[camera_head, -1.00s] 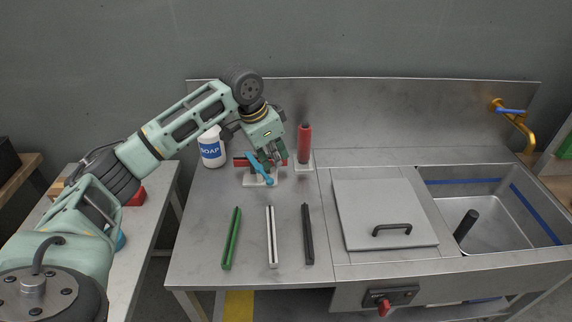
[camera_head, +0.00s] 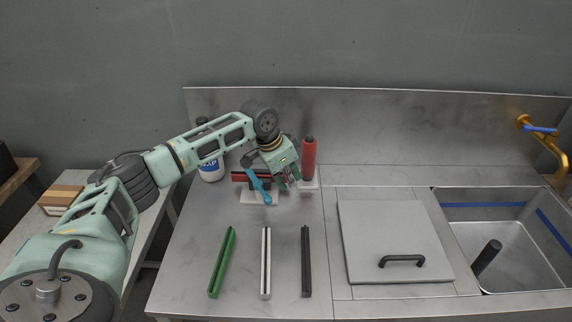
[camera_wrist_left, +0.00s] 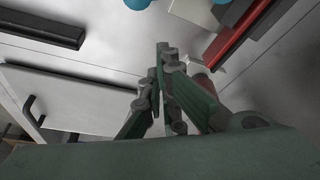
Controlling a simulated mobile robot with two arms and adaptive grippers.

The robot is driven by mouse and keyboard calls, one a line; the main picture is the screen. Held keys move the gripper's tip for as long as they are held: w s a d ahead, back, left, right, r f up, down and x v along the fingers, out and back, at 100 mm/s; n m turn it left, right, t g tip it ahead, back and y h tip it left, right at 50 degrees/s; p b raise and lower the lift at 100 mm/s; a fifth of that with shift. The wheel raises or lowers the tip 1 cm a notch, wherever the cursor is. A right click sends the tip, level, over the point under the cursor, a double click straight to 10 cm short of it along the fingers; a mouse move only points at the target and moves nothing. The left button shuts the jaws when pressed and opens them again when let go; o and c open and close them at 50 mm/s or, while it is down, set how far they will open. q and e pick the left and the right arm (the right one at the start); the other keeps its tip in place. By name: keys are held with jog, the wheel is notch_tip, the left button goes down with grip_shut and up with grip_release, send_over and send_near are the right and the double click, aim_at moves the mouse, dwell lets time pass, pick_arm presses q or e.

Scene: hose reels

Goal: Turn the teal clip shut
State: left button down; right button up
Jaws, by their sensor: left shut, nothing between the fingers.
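The teal clip (camera_head: 260,187) is a slim blue-teal lever. It stands slanted in front of a dark and red bar (camera_head: 240,176) on a white base plate (camera_head: 250,197), at the back of the steel counter. My left gripper (camera_head: 291,184) is shut and empty, just right of the clip and apart from it in the head view. In the left wrist view the shut fingers (camera_wrist_left: 163,85) are in the middle, with the red and dark bar (camera_wrist_left: 238,32) at the upper right and teal bits at the top edge. My right gripper is not in view.
A red cylinder (camera_head: 309,158) stands close right of my left gripper. A soap bottle (camera_head: 211,169) stands left, partly behind my arm. Green (camera_head: 222,262), white (camera_head: 266,263) and black (camera_head: 306,262) bars lie in front. A lidded panel (camera_head: 392,240) and sink (camera_head: 510,235) are at right.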

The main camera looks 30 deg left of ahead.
aim_at(268, 197)
pick_arm(q)
jog(key=shift+m, duration=0.5)
jog(key=s, duration=0.1)
jog(key=s+a+p, duration=0.1)
jog(key=s+a, duration=0.1)
jog(key=shift+s+p, duration=0.35)
jog(key=shift+s, duration=0.05)
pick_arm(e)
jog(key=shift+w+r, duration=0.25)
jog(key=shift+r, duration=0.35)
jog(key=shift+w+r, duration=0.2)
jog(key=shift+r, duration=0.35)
